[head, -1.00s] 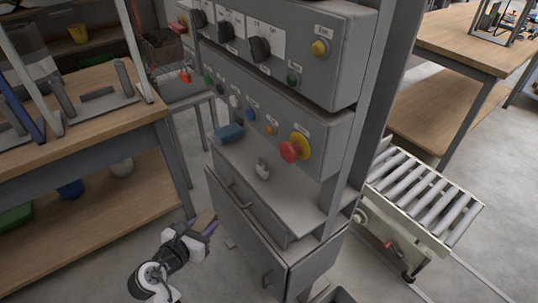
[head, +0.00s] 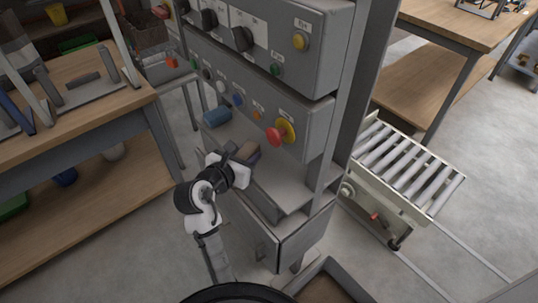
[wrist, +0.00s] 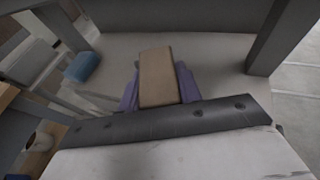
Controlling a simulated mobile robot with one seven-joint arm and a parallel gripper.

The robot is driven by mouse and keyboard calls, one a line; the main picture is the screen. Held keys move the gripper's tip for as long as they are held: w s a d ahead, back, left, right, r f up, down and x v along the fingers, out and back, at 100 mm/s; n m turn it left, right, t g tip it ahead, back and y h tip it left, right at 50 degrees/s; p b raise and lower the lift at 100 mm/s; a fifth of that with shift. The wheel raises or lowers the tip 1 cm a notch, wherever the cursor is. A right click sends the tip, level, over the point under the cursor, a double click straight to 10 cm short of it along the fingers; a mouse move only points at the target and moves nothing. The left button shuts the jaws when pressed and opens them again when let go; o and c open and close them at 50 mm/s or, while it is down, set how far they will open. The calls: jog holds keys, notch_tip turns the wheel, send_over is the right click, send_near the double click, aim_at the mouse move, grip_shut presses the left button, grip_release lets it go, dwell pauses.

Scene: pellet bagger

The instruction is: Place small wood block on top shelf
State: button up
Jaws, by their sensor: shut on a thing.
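My gripper (head: 240,161) is shut on the small wood block (head: 248,152), at the front of the control cabinet. In the wrist view the tan block (wrist: 157,76) sits between the two purple fingertips (wrist: 157,88) and points forward over the grey shelf. The grey shelf (head: 290,185) lies below the panel with the red and yellow emergency button. The block appears just above the shelf; I cannot tell whether it touches. The small pale object seen earlier on the shelf is hidden behind my arm or gripper.
A blue cylinder (head: 217,117) lies on the shelf to the left; it also shows in the wrist view (wrist: 82,67). The red emergency button (head: 276,136) juts out above the shelf. A cabinet post (wrist: 284,38) bounds the shelf on the right. A roller conveyor (head: 405,170) stands at right.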

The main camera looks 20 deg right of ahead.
jog(key=p, duration=0.1)
send_over(270, 164)
jog(key=f, duration=0.2)
jog(key=shift+s+a+f, duration=0.1)
jog(key=shift+a+f, duration=0.15)
jog(key=shift+f, duration=0.05)
notch_tip(270, 164, down, 4)
jog(key=shift+r, duration=0.1)
jog(key=shift+d+f+p, duration=0.15)
jog(key=shift+f+p, duration=0.15)
jog(key=shift+p, duration=0.05)
jog(key=shift+f, duration=0.1)
jog(key=o, duration=0.7)
jog(key=b+v, duration=0.1)
jog(key=v, duration=1.1)
